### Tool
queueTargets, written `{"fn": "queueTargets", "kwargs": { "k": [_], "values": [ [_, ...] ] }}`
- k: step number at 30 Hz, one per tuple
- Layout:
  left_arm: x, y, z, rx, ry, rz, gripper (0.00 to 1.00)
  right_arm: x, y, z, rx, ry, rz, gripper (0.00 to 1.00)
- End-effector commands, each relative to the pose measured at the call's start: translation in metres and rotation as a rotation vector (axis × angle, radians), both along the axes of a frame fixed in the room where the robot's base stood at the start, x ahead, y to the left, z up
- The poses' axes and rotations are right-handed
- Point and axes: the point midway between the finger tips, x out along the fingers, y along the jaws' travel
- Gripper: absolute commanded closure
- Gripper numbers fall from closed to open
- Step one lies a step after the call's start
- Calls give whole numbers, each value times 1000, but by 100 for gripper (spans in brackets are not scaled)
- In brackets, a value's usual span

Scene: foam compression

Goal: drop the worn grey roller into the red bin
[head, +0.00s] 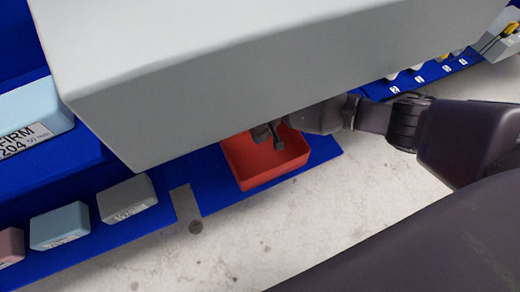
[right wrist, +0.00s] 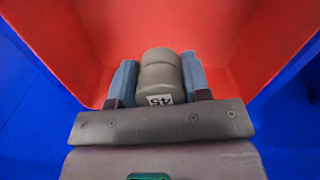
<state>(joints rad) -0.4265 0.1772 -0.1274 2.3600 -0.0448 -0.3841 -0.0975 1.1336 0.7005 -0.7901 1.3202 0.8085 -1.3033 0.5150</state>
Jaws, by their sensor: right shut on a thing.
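My right gripper (right wrist: 160,85) is shut on the worn grey roller (right wrist: 160,68), which sits between its two blue-grey fingers. The roller carries a white label that reads 45, upside down in the right wrist view. The red bin (head: 260,180) is below the large grey block in the head view. In that view my right gripper (head: 268,135) is over the bin, partly covered by the block. In the right wrist view the bin's red inside (right wrist: 240,35) surrounds the roller. My left gripper is not in view.
A large grey block (head: 230,80) fills the upper middle of the head view, close by the right gripper. Small foam blocks, one grey (head: 127,198) and one light blue (head: 59,225), stand on the blue surface (head: 110,235) left of the bin. Numbered slots lie at upper right.

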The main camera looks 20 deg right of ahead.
Motion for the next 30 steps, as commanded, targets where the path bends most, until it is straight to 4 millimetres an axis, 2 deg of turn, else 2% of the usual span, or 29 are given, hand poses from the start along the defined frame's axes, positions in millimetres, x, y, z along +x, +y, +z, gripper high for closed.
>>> {"fn": "queueTargets", "kwargs": {
  "k": [1,2,7,17,20,24,30],
  "values": [
    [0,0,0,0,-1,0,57,1,0,1,0,-1,0,94],
    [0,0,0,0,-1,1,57,0,0,1,0,-1,0,52],
    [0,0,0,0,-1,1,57,0,0,1,0,0,0,27],
    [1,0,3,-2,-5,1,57,0,0,4,0,-1,0,27],
    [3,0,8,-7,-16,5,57,1,0,16,0,-5,0,27],
    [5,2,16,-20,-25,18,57,4,0,43,1,-13,0,27],
    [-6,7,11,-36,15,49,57,3,0,80,1,-12,0,27]
  ]
}}
